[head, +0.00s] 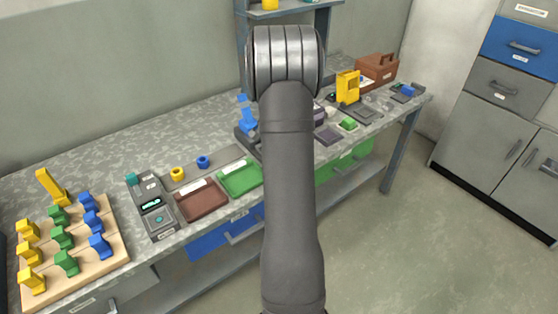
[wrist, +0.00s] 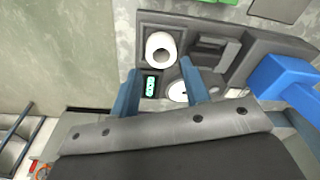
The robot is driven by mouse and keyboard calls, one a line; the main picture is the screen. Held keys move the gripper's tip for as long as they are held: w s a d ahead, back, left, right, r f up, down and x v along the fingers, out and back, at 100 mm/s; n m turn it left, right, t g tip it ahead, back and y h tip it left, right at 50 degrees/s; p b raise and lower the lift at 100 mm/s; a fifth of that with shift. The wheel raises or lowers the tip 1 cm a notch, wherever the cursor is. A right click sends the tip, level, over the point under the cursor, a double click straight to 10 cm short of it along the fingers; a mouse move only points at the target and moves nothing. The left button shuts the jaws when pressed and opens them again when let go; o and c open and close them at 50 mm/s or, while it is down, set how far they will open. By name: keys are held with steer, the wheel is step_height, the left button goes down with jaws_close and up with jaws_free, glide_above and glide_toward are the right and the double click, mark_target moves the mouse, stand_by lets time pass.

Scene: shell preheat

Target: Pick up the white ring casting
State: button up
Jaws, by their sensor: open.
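The white ring casting (wrist: 161,48) shows in the wrist view as a pale ring with a dark centre hole. It sits on a dark grey fixture (wrist: 152,18) on the bench. My gripper (wrist: 160,67) is open, its two blue-grey fingers apart and nothing between them that I can see held. In the picture, the ring lies just beyond the fingertips, roughly centred between them. The height gap cannot be told. In the head view my arm hides the ring and the gripper.
In the wrist view a lit green display (wrist: 151,86) and a white round part (wrist: 178,93) lie near the fingers, with a blue block (wrist: 284,76) to the right. In the head view a brown tray (head: 201,201), a green tray (head: 241,179) and a pegboard (head: 114,254) stand left.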

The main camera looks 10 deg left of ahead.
steer(key=f, duration=0.4)
steer(key=shift+w+d+f, duration=0.1)
steer(key=shift+w+f, duration=0.3)
steer(key=c, duration=0.7)
steer(key=shift+r, duration=0.1)
